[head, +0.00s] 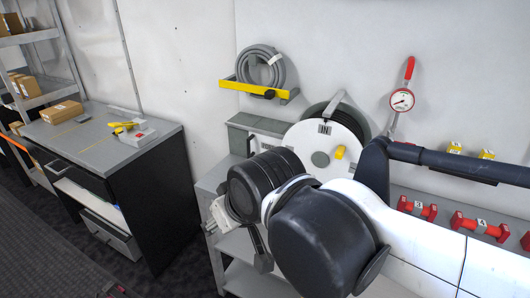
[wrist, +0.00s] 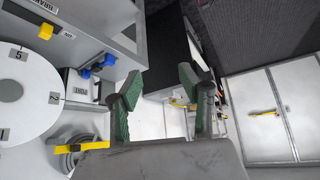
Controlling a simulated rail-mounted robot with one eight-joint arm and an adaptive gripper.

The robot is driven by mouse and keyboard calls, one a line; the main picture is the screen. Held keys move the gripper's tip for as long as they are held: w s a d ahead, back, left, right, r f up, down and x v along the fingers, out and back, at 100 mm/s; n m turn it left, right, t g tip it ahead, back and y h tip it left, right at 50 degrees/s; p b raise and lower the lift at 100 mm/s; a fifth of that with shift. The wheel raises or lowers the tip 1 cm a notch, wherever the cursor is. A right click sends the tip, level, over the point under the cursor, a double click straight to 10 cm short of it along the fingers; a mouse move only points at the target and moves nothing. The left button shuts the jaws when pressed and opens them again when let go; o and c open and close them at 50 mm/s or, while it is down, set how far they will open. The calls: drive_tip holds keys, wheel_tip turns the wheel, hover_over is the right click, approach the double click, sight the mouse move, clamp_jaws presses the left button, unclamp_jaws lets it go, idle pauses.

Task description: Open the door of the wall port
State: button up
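I cannot identify the wall port for certain. In the wrist view, a small pale panel (wrist: 82,84) has a dark label, too small to read surely, and a blue handle (wrist: 98,66) beside it. It lies left of my gripper (wrist: 164,78), apart from the fingers. The gripper is open, with two green-padded fingers spread and nothing between them. In the head view my arm covers the middle, and a grey-green box (head: 258,124) on the wall beside the reel is partly hidden.
A gauge (head: 402,100) and red fittings (head: 480,226) are at right. A grey-topped cabinet (head: 95,138) stands left, with floor between.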

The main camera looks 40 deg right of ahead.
drive_tip(key=shift+w+d, duration=0.15)
drive_tip(key=shift+c, duration=0.6)
drive_tip(key=n+h+b, duration=1.6)
drive_tip(key=n+b, duration=0.1)
drive_tip(key=n, duration=0.6)
approach(248, 147)
drive_tip(key=b+x, duration=0.1)
drive_tip(key=x, duration=0.9)
drive_tip(key=shift+w+d, duration=0.15)
drive_tip(key=shift+d, duration=0.1)
clamp_jaws()
